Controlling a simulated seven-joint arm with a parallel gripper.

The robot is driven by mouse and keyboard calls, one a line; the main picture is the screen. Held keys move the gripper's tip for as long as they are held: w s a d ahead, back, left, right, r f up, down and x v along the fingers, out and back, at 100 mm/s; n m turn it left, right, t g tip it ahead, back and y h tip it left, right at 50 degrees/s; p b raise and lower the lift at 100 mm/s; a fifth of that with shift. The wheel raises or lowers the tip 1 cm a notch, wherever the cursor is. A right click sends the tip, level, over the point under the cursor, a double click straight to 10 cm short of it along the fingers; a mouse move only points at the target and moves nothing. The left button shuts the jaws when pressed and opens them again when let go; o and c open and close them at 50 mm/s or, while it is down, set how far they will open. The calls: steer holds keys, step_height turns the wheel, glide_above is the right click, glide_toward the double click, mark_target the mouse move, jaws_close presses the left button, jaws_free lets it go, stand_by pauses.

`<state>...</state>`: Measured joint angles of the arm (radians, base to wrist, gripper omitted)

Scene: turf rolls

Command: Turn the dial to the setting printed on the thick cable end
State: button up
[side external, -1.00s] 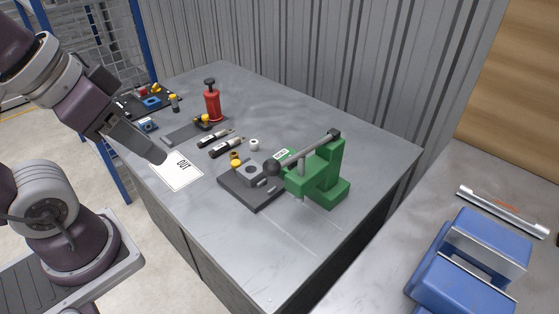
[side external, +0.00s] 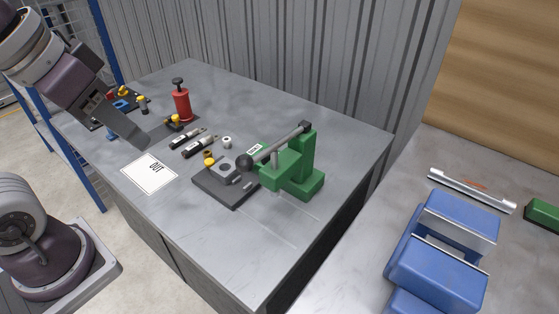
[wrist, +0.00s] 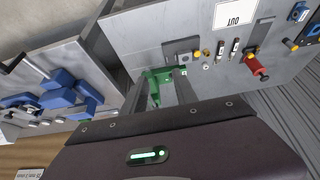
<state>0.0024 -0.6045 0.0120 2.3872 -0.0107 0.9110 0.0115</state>
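Two black cable ends with white labels lie side by side on the grey table. The nearer one (side external: 198,148) looks slightly thicker than the farther one (side external: 190,137); the print is too small to read. A dark plate (side external: 222,190) carries a grey block with a round part (side external: 227,166), possibly the dial, and a yellow knob (side external: 209,161). A green press (side external: 292,170) with a ball-ended lever stands beside it. My gripper (side external: 140,143) is above the table near the OUT sheet, empty. In the wrist view its fingers (wrist: 162,92) are apart, with the green press showing between them.
The OUT sheet (side external: 148,174) lies at the table's left. A red pump-like tool (side external: 182,103) stands behind the cable ends, and a small white ring (side external: 227,141) lies beside them. Blue blocks (side external: 435,270) occupy the right bench. The table's front is clear.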

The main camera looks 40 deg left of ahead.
steer(key=w+g, duration=0.2)
steer(key=w, duration=1)
steer(key=g, duration=0.3)
glide_above(267, 158)
step_height(267, 158, down, 18)
steer(key=f, duration=0.6)
steer(key=w+f, duration=0.1)
steer(key=f, duration=0.2)
steer(key=shift+a+f, duration=0.1)
steer(key=shift+a, duration=0.25)
jaws_close()
